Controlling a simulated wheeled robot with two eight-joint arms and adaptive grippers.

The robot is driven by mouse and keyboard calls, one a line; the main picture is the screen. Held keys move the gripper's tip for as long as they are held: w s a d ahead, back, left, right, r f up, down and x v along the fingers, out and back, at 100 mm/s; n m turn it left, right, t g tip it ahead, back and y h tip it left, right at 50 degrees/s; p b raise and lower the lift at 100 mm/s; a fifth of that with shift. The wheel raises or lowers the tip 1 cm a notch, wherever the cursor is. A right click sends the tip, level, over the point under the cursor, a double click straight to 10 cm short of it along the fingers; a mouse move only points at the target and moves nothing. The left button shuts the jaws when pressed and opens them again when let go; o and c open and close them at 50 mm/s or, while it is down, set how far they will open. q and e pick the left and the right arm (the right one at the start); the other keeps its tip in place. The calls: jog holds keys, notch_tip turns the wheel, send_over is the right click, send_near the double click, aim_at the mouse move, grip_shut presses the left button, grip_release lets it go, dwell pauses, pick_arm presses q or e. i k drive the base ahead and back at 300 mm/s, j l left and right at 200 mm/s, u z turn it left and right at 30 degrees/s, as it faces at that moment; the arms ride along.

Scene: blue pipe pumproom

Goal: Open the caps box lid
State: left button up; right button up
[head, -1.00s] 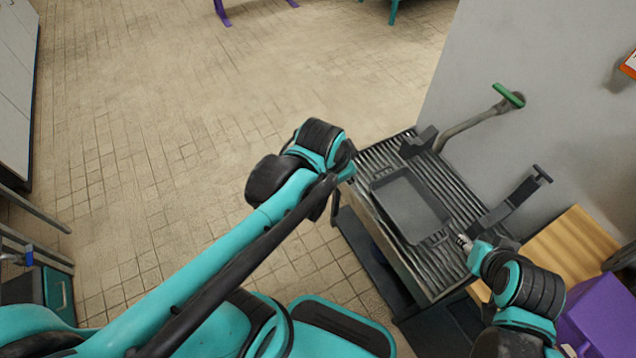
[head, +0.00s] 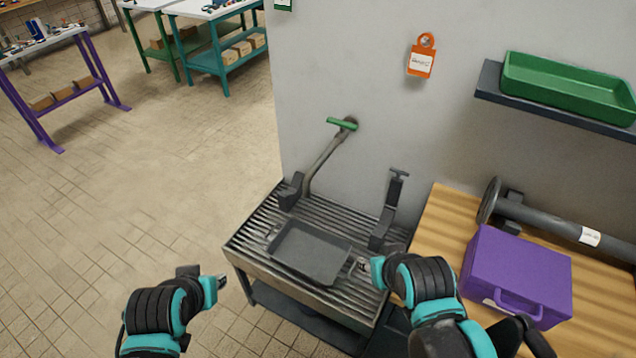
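A purple case (head: 518,274) with a front handle sits on the wooden bench top at the lower right of the head view. It looks shut, and it is the only closed box I see; no label marks it as the caps box. My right gripper (head: 361,267) is over the right edge of a dark tray (head: 310,252), left of the purple case. I cannot tell whether it touches the tray. My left gripper (head: 222,282) hangs over the floor, left of the slatted stand. Both grippers' fingers are too small to judge their opening.
The tray lies on the slatted metal stand (head: 255,240), beside a green-handled pipe (head: 324,160). A flanged pipe (head: 545,217) lies behind the case. A shelf (head: 560,115) with a green bin (head: 570,87) hangs above.

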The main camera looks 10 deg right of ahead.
aim_at(539, 276)
jog(key=k+l+z, duration=0.1)
jog(key=z, duration=0.35)
jog(key=l+z, duration=0.1)
jog(key=z, duration=0.3)
jog(key=l+z, duration=0.15)
jog(key=z, duration=0.3)
jog(key=k+l+z, duration=0.1)
jog(key=z, duration=0.3)
